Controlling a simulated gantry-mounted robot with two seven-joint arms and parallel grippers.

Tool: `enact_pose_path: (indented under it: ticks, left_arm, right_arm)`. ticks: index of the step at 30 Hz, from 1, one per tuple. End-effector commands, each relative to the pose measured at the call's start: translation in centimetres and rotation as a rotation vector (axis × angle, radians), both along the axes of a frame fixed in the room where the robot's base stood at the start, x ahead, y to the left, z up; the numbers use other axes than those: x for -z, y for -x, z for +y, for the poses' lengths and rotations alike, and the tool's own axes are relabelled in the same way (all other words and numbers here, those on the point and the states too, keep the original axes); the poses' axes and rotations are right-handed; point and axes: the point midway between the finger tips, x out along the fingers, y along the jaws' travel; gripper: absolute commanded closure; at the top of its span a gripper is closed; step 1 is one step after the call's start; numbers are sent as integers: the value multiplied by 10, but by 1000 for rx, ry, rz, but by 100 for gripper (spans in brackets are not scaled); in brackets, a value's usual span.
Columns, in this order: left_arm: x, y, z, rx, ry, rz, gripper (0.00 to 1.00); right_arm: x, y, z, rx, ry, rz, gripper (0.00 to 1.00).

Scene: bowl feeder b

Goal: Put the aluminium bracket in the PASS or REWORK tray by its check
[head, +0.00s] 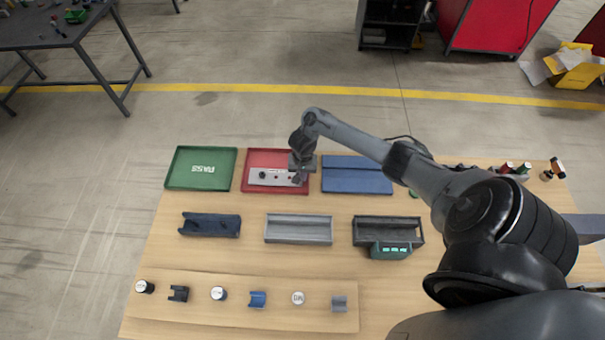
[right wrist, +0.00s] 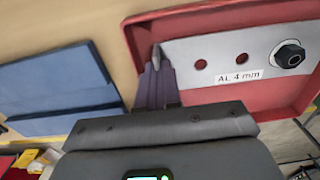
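The aluminium bracket (head: 271,182) is a flat light-grey plate lying in the red tray (head: 265,155). In the right wrist view the bracket (right wrist: 218,55) shows a label "AL 4 mm", two red-showing holes and a black bolt or knob. The green tray (head: 187,180) marked PASS stands left of the red one. No REWORK wording is readable on the red tray. My right gripper (head: 299,178) is at the bracket's right end. Its fingers (right wrist: 158,75) are close together at the plate's edge; whether they pinch it is unclear. My left gripper is out of view.
A blue tray or folder (head: 356,175) lies right of the red tray. A dark fixture (head: 210,225), a grey channel (head: 298,230) and a dark holder with a teal display unit (head: 390,250) stand mid-table. Several small cylinders and blocks line the front board (head: 200,318). My right arm covers the table's right side.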

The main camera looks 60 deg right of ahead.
Motion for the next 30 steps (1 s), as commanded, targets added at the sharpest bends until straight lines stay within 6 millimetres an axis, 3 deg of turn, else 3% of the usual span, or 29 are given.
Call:
enact_pose_path:
  ticks: [5,6,7,19,26,30]
  left_arm:
    - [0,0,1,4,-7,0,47]
    - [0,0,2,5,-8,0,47]
    - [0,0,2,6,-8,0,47]
    - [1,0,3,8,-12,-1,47]
    - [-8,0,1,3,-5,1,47]
    - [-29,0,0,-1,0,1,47]
  right_arm:
    - [3,1,0,0,0,3,100]
    - [4,2,0,0,1,4,90]
    - [4,2,0,0,1,4,86]
    - [-2,0,0,2,0,1,86]
    - [-36,0,-1,-1,2,-1,86]
    - [-68,0,-1,0,3,0,86]
